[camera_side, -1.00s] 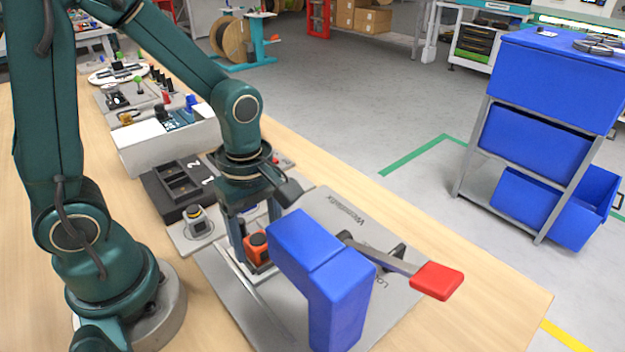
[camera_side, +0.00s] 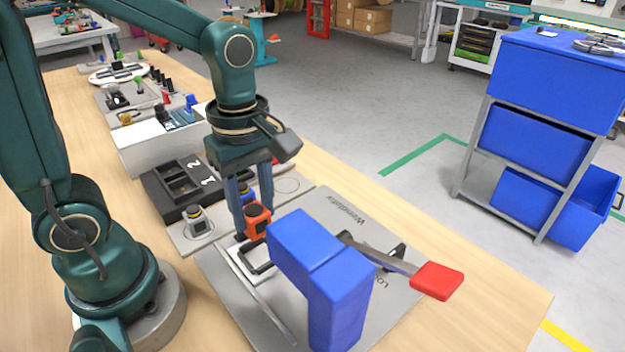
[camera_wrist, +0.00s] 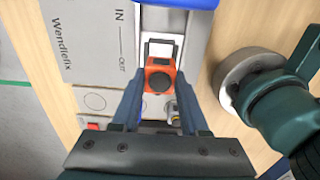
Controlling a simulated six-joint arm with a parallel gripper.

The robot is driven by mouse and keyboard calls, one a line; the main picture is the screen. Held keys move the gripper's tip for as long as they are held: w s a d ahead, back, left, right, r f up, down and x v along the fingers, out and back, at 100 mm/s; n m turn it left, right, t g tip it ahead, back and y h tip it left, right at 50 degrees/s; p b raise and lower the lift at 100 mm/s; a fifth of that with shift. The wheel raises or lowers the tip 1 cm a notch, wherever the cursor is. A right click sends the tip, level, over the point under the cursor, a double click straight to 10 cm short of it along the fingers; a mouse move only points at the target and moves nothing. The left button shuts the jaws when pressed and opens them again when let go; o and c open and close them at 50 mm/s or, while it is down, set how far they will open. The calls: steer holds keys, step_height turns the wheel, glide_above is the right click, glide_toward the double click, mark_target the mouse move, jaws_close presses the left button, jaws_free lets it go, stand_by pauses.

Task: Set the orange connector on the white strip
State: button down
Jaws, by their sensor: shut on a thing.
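The orange connector (camera_side: 257,222) has a dark round front and is held between my fingertips. It also shows in the wrist view (camera_wrist: 160,78). My gripper (camera_side: 252,212) is shut on it and holds it above the metal fixture (camera_side: 237,267) with a black bracket. The pale, whitish strip (camera_side: 288,186) lies behind the fixture in the side view and bears marked circles. A grey connector (camera_side: 196,221) stands on its left part. A blue connector (camera_side: 247,192) stands near its middle, partly hidden by my fingers. A red piece (camera_wrist: 91,121) shows near its end in the wrist view.
A large blue clamp body (camera_side: 325,265) and a red-handled lever (camera_side: 437,280) stand close to the right of the held connector. A dark numbered tray (camera_side: 182,186) lies behind the strip. A white box (camera_side: 150,148) stands farther back.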

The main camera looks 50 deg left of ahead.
steer(key=shift+r, duration=0.75)
steer(key=shift+w+r, duration=0.1)
steer(key=shift+r, duration=0.05)
steer(key=w+a+r+m, duration=0.2)
steer(key=w+a, duration=0.3)
steer(key=w, duration=0.5)
steer(key=w+a+f, duration=0.1)
steer(key=a+f, duration=0.1)
steer(key=w+a+f+n, duration=0.1)
steer(key=w+a+f, duration=0.1)
steer(key=a, duration=0.1)
steer(key=w+a+f+n, duration=0.1)
steer(key=a+f, duration=0.1)
steer(key=a, duration=0.1)
steer(key=shift+w+a+f, duration=0.15)
steer(key=shift+w+a, duration=0.1)
steer(key=shift+w, duration=0.05)
steer(key=shift+f, duration=2.1)
steer(key=shift+f, duration=0.15)
